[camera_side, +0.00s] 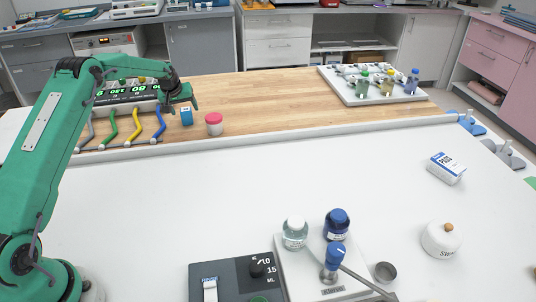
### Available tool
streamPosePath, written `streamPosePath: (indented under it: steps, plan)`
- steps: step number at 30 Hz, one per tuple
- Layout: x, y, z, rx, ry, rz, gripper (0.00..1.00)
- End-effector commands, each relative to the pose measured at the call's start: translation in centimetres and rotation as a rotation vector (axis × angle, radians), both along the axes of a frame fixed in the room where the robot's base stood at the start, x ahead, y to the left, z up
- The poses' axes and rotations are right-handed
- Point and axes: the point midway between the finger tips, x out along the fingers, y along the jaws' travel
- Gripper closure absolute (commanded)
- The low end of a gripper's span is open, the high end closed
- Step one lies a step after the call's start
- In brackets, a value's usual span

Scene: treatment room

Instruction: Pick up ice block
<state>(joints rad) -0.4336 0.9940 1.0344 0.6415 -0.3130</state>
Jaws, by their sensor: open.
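A small blue block (186,119) with a pale top or label stands on the wooden worktop, towards the back left. It looks like the ice block, but it is too small for me to read any marking. My gripper (183,107) is open just above and behind the block, its fingers pointing down. I cannot tell whether a finger touches it. Nothing shows held between the fingers.
A pink-lidded white jar (214,124) stands close to the block's right. A dark display unit (125,98) with coloured tubes is on its left. A white tray (342,91) with bottles sits at the back right. A raised white edge (270,138) borders the wood.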

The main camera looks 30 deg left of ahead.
Motion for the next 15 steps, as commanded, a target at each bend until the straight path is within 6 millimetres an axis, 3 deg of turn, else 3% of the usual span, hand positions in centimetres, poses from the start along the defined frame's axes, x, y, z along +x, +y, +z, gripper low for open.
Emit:
streamPosePath:
  steps: [6,15]
  plan:
    - [0.48,0.22,-1.05,0.001,-0.001,0.0,0.31]
    - [0.48,0.23,-1.09,0.001,-0.001,0.0,0.31]
